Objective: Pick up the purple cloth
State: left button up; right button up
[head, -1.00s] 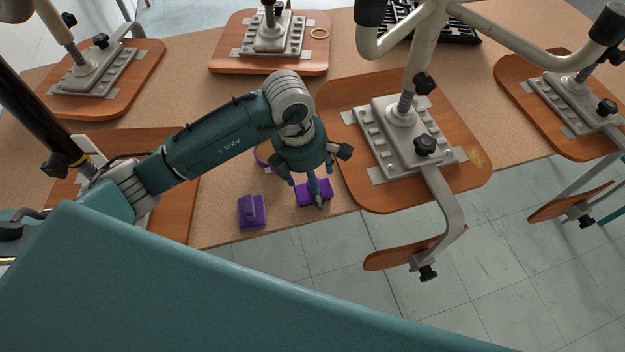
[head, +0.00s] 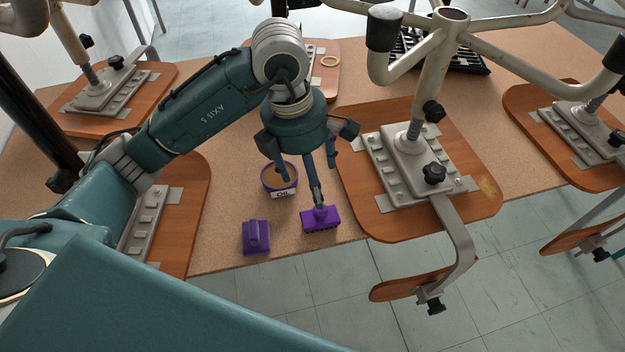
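I see no clear purple cloth in the head view. A purple block with a raised ridge (head: 256,240) lies near the table's front edge. A purple brush-like piece (head: 322,222) lies to its right. A purple-rimmed tub marked OIL (head: 282,190) stands just behind them. My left gripper (head: 308,185) points down over this group, its fingers spread and nothing seen between them. One fingertip overlaps the top of the brush-like piece; I cannot tell if they touch. Another finger overlaps the tub. My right gripper is not in view.
Upturned chairs with wooden seats (head: 375,220) and metal legs stand on the brown table (head: 225,240), to both sides and behind. Bare table shows around the purple pieces.

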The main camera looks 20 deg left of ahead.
aim_at(255, 233)
jog(key=u, duration=1.15)
